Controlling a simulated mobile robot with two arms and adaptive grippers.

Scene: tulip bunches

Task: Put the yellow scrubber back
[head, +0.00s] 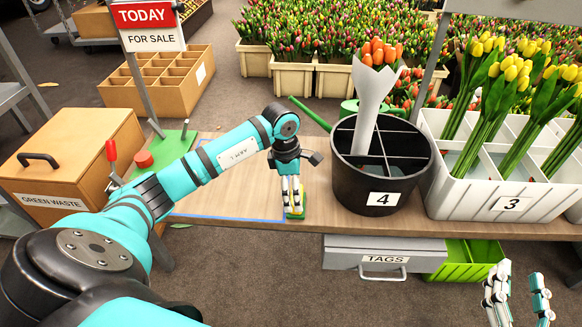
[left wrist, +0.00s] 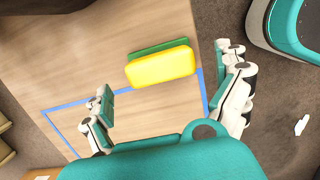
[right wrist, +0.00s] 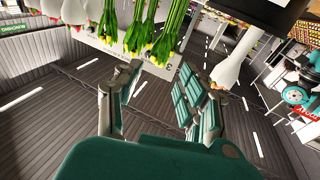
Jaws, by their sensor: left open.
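The yellow scrubber (left wrist: 160,68), with a green layer along one side, lies on the wooden table. It overlaps the line of a blue taped outline (left wrist: 90,100) near a corner. In the head view only a bit of the scrubber (head: 297,215) shows at the table's front edge, under my left gripper (head: 292,195). In the left wrist view the fingers of my left gripper (left wrist: 166,75) are spread, with the scrubber between and beyond them, not visibly gripped. My right gripper (head: 517,295) is open and empty, in front of the table at the lower right.
A black divided bucket marked 4 (head: 352,180) holding wrapped orange tulips stands right of the scrubber. A white crate marked 3 (head: 470,197) with yellow tulips is further right. A green stand with a red knob (head: 144,159) is at left. A tags drawer (head: 385,262) hangs below.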

